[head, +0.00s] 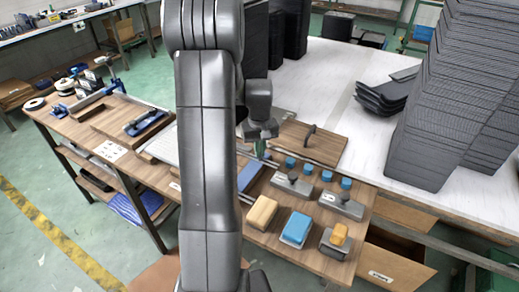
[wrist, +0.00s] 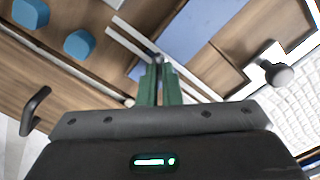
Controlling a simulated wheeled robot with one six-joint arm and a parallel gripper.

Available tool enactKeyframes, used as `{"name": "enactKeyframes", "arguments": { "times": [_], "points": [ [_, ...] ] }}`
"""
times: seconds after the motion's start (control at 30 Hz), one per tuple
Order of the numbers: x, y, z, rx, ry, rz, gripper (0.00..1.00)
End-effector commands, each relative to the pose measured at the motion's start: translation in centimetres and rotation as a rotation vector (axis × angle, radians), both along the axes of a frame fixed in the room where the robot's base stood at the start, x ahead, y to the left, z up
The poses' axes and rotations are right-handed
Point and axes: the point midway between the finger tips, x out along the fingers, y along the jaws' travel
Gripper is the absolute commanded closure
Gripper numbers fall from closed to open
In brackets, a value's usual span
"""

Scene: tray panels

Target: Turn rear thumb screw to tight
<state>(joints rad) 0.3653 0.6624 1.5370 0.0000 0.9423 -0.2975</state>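In the wrist view my gripper (wrist: 158,72) has two green fingers close together, pointing at the wooden panel. A small dark piece (wrist: 157,57) shows right at the fingertips, beside a pale rail. It may be the rear thumb screw, but it is too small to be sure, and I cannot tell whether the fingers grip it. In the head view my gripper (head: 261,149) points down beside the wooden board with a dark handle (head: 318,151); its fingertips are hard to make out there. No tight mark is readable.
Several blue knobs (head: 308,168) stand to the right of my gripper. Grey handled blocks (head: 341,206), a yellow wooden block (head: 262,212) and a blue block (head: 296,228) sit nearer the front edge. A grey round knob (wrist: 277,73) shows in the wrist view. Tall black tray stacks (head: 455,95) stand right.

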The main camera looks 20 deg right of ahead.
Motion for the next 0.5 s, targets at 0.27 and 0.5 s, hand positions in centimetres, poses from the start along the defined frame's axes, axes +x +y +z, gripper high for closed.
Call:
{"name": "enactKeyframes", "arguments": {
  "times": [0.27,0.5],
  "points": [
    [0.01,-0.16,0.08,-0.001,-0.001,-0.263,1.00],
    [-0.04,-0.25,0.09,0.000,-0.001,-0.479,1.00]
  ]
}}
